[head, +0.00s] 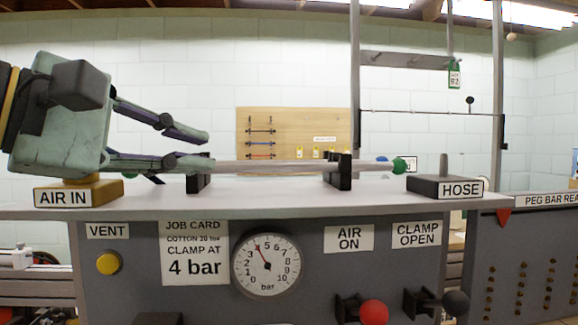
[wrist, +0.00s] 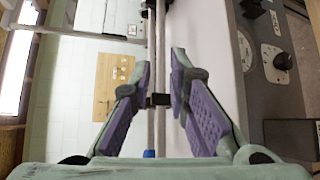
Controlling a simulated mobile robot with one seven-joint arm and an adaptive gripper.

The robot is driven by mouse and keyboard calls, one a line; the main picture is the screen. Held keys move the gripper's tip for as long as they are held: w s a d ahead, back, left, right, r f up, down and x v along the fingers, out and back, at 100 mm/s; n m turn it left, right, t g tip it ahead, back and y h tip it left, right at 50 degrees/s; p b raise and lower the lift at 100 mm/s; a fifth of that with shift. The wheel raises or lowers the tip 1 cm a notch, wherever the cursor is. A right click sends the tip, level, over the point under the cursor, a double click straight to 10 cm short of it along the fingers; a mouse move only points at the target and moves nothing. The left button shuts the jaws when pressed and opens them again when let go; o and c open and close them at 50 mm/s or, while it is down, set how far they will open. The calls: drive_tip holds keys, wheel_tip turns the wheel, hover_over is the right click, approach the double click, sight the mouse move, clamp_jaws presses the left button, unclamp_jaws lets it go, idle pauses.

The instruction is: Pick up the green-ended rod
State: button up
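The green-ended rod (head: 290,166) lies level on two black supports (head: 338,172) above the grey bench top in the head view. Its green ball end (head: 399,165) is at the right, with a blue end (head: 383,159) close behind it. In the wrist view, two thin pale rods (wrist: 160,40) seem to run side by side, with a blue end (wrist: 149,154) near my palm. My gripper (head: 210,150) is open near the rod's left end, one finger above it and one at about its height.
The AIR IN block (head: 78,195) sits below my gripper at the left. A pressure gauge (head: 267,264) and knobs are on the bench front. A wooden board (head: 290,125) hangs behind.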

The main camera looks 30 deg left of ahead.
sight(261, 167)
drive_tip(key=p+x, duration=0.2)
drive_tip(key=x, duration=0.8)
drive_tip(key=shift+w+d, duration=0.1)
clamp_jaws()
